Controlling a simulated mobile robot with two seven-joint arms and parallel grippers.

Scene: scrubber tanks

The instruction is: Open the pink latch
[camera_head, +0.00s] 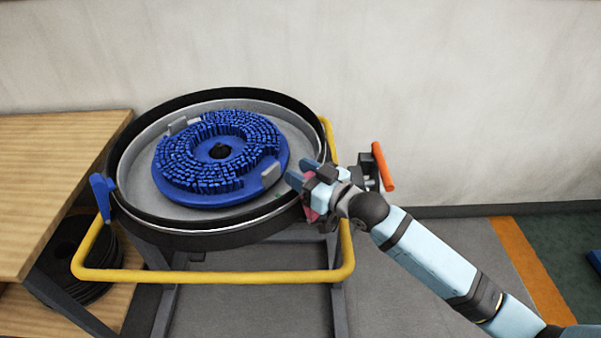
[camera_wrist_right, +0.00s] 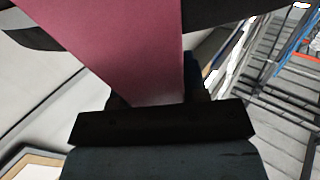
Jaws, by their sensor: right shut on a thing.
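The pink latch (camera_head: 312,206) is on the right rim of the round tank (camera_head: 185,238), mostly hidden behind my right gripper in the head view. In the right wrist view the pink latch (camera_wrist_right: 120,45) is large and close, running down between the fingers. My right gripper (camera_head: 299,177) is shut on the pink latch; its blue fingertips are at the tank's right edge. The fingers show only partly at the wrist view's lower middle. My left gripper is not in view.
A blue brush disc (camera_head: 222,155) lies inside the tank. A blue latch (camera_head: 103,194) is on the tank's left side. A yellow rail (camera_head: 210,276) runs around the front. An orange handle (camera_head: 383,167) stands right of my gripper. A wooden table (camera_head: 55,170) is at the left.

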